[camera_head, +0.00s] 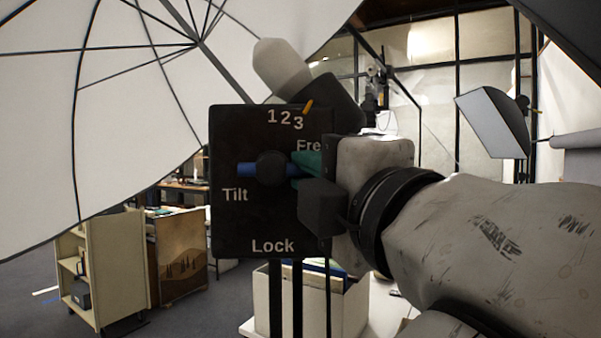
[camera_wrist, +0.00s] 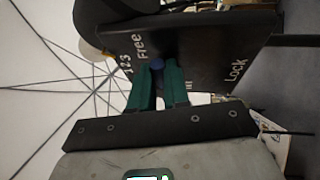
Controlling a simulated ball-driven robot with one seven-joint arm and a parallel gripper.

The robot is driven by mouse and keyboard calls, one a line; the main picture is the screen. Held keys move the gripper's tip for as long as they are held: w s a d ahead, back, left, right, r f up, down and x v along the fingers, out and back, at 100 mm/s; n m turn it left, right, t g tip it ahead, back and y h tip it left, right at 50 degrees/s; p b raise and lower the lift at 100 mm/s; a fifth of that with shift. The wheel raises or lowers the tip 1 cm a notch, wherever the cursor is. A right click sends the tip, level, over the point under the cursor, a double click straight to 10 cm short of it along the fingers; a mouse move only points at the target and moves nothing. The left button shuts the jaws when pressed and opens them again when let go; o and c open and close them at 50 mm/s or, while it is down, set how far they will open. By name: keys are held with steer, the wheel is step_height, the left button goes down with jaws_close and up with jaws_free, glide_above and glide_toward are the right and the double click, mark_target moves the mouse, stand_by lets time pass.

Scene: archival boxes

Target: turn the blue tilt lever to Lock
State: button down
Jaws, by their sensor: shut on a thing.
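The blue tilt lever (camera_head: 246,169) lies level across the middle of a black panel (camera_head: 240,222), with a round dark hub at its centre. Its left part shows above the word Tilt; its right part is hidden by my gripper (camera_head: 304,170). The word Lock is at the panel's bottom, and Free, partly covered, is at upper right. In the wrist view, my gripper's green fingers (camera_wrist: 158,75) are shut on the lever, and its blue end (camera_wrist: 157,64) shows between their tips.
A small orange pointer (camera_head: 308,106) sits by the numbers 1 2 3 on top. A large white umbrella (camera_head: 120,90) fills the upper left. A box of folders (camera_head: 350,305) stands below the panel. A cream shelf cart (camera_head: 105,265) stands at lower left.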

steer(key=shift+f, duration=0.15)
steer(key=a+f+m+t+h+b, duration=0.1)
steer(key=m+h+b, duration=0.1)
steer(key=m, duration=0.4)
steer(key=a+f+m+t+h+b, duration=0.1)
steer(key=m+t+h+b, duration=0.1)
steer(key=m, duration=0.4)
steer(key=a+f+m+t+h+b, duration=0.1)
steer(key=m+h+b, duration=0.2)
steer(key=m, duration=0.3)
steer(key=shift+f+h+b, duration=0.4)
steer(key=shift+a+m+g+h+b, duration=0.1)
steer(key=shift+a+m+h+b, duration=0.2)
steer(key=shift+m+h, duration=0.7)
steer(key=shift+a+m+g+h+b, duration=0.1)
steer(key=shift+a+m+h+b, duration=0.25)
steer(key=shift+m, duration=1.2)
steer(key=shift+a+m+g+h+b, duration=0.15)
steer(key=shift+m+h+b, duration=0.25)
steer(key=shift+m+h, duration=0.6)
steer(key=shift+m+y, duration=0.25)
steer(key=shift+m, duration=0.1)
steer(key=c, duration=1.1)
jaws_free()
steer(key=shift+r, duration=0.1)
